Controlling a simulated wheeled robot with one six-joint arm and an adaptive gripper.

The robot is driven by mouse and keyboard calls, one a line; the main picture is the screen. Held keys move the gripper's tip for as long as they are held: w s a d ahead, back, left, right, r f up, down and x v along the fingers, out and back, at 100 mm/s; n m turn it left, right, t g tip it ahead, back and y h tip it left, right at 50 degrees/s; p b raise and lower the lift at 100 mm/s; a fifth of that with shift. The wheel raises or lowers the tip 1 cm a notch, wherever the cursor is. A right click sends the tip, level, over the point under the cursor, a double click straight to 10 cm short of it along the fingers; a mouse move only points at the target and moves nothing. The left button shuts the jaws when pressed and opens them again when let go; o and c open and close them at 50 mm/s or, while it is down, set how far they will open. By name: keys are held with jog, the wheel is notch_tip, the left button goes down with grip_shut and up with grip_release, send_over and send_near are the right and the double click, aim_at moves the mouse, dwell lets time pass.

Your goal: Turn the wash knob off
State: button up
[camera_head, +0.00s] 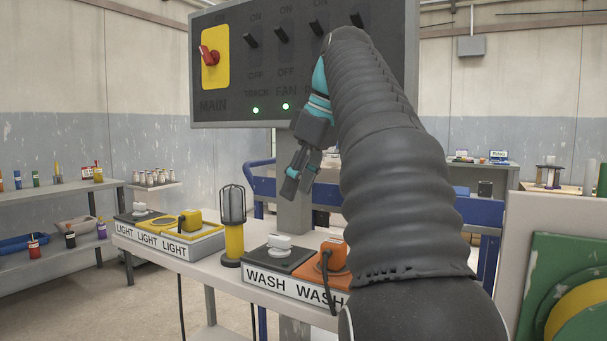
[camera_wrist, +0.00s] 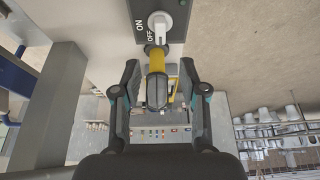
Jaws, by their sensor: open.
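The WASH box (camera_head: 283,284) stands on the bench, with a white knob (camera_head: 279,241) on its dark plate and an orange plug with a black cord on its orange plate. My gripper (camera_head: 299,183) hangs above and slightly behind this box, apart from it. In the wrist view a white knob (camera_wrist: 160,22) sits on a dark plate marked ON and OFF. It lies beyond my open, empty fingertips (camera_wrist: 159,66). My arm hides the right end of the WASH box.
A caged lamp with a yellow base (camera_head: 234,236) stands just left of the WASH box, close to my gripper. The LIGHT box (camera_head: 150,239) is farther left. A switch panel (camera_head: 230,105) on a grey post (camera_head: 291,217) rises behind. A blue cart (camera_head: 262,184) stands farther back.

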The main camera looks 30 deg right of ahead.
jog(key=shift+v, duration=0.9)
jog(key=shift+a, duration=0.1)
jog(key=s+a+f+m, duration=0.2)
jog(key=s+a+f, duration=0.2)
jog(key=f, duration=0.8)
jog(key=s+a+f+m+t+h, duration=0.1)
jog(key=s+a+f, duration=0.3)
jog(key=f, duration=0.8)
jog(key=s+a+f+m+h, duration=0.1)
jog(key=s+a+f+m, duration=0.2)
jog(key=s+a+f, duration=0.2)
jog(key=shift+s+f+t, duration=0.3)
jog(key=shift+s+f, duration=1.3)
jog(key=shift+f, duration=2.1)
jog(key=shift+a, duration=0.15)
